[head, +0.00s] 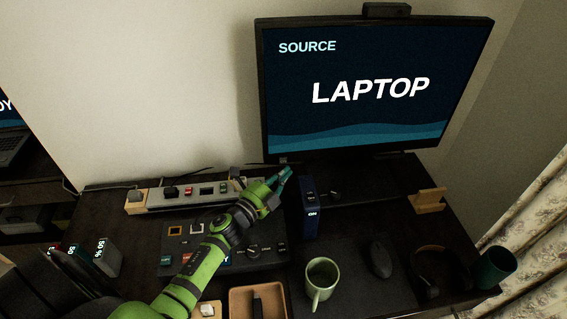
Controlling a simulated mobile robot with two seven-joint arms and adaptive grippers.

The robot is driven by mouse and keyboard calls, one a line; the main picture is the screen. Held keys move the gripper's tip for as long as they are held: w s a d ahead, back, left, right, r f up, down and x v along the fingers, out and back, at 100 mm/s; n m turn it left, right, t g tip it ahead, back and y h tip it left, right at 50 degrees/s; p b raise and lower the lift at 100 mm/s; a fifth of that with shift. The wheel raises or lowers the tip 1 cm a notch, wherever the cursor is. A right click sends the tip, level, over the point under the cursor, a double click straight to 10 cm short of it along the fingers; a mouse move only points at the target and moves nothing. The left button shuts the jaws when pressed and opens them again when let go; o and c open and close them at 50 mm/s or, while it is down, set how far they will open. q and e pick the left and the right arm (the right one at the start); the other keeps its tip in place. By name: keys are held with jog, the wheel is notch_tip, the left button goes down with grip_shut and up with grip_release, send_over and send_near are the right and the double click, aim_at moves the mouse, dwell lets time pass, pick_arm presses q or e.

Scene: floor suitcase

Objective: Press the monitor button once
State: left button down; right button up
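The monitor (352,90) stands at the back of the desk. Its screen is lit and reads "SOURCE" and "LAPTOP". A small pale spot (283,160) shows at the left of its lower edge; I cannot tell whether it is the button. My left gripper (287,172) is just below that spot, with a small gap in the picture. Its fingertips look close together and hold nothing that I can see. Contact with the monitor is not clear. My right gripper is not in view.
A blue box (310,212) marked "ON" stands right of my gripper. A control panel (180,262) and a power strip (160,203) lie near my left arm. A green mug (320,283), a mouse (380,259) and a tray (236,304) are in front.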

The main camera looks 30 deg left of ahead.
pick_arm(q)
jog(key=shift+w+a, duration=0.4)
jog(key=shift+w, duration=0.1)
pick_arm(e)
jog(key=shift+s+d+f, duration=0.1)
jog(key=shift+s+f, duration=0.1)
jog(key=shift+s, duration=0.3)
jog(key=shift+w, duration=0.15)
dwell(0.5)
pick_arm(q)
jog(key=shift+w+a, duration=0.25)
jog(key=shift+w, duration=0.1)
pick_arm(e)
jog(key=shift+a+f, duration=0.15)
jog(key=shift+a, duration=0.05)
pick_arm(q)
jog(key=shift+w+a+b, duration=0.25)
jog(key=shift+w+b, duration=0.05)
jog(key=shift+b, duration=0.05)
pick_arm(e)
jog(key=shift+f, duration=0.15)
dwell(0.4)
pick_arm(q)
jog(key=shift+s+d, duration=0.5)
jog(key=shift+s, duration=0.15)
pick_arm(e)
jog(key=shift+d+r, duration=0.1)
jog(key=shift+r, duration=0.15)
